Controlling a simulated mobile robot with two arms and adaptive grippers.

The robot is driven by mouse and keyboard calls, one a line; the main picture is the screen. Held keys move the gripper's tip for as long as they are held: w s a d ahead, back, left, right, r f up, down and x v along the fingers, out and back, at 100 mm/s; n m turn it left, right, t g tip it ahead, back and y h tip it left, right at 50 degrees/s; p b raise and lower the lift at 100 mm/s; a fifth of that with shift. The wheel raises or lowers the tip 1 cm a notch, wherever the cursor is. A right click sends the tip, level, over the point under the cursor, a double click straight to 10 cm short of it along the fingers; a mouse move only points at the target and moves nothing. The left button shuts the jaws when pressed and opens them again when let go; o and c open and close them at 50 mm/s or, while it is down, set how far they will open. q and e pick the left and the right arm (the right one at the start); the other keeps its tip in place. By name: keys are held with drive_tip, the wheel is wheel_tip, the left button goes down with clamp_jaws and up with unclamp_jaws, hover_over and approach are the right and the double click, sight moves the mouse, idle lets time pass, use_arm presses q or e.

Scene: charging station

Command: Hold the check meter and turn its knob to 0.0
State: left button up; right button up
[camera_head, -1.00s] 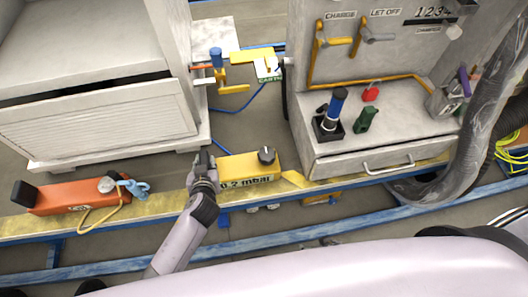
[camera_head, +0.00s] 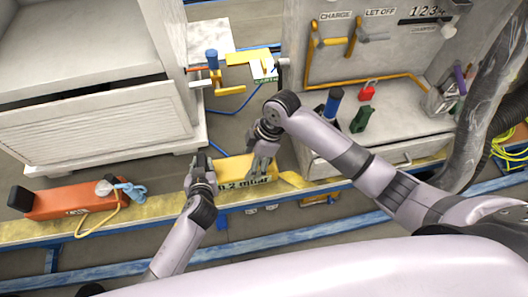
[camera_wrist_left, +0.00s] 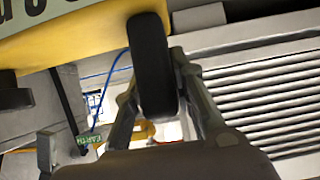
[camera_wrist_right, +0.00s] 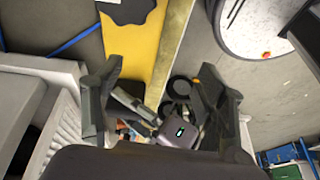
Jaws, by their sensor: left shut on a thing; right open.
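The check meter (camera_head: 232,168) is a yellow box near the yellow rail's edge. Its display reads 0.2 mbar (camera_head: 243,183). My left gripper (camera_head: 199,164) is at its left end, shut on a black rounded part of it (camera_wrist_left: 153,62). My right gripper (camera_head: 264,150) is open over the meter's right part and hides the knob in the head view. In the right wrist view the yellow body (camera_wrist_right: 146,45) and a dark scalloped knob (camera_wrist_right: 128,10) lie at the top, beyond the open fingers (camera_wrist_right: 155,80). The knob is not between them.
An orange-red device (camera_head: 72,201) with a blue cord lies at the left of the yellow rail (camera_head: 150,208). A grey station with a drawer (camera_head: 405,157) stands to the right, with a red padlock (camera_head: 367,91) and a green item (camera_head: 361,119) on it. A white cabinet (camera_head: 100,125) is behind.

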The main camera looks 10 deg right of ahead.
drive_tip(key=w+d+r+n+h, duration=0.3)
drive_tip(key=w+d+r+h, duration=0.1)
drive_tip(key=r, duration=0.3)
wheel_tip(320, 180, down, 12)
drive_tip(key=shift+w+d+r, duration=0.15)
drive_tip(key=shift+c, duration=0.3)
drive_tip(key=c, duration=1.1)
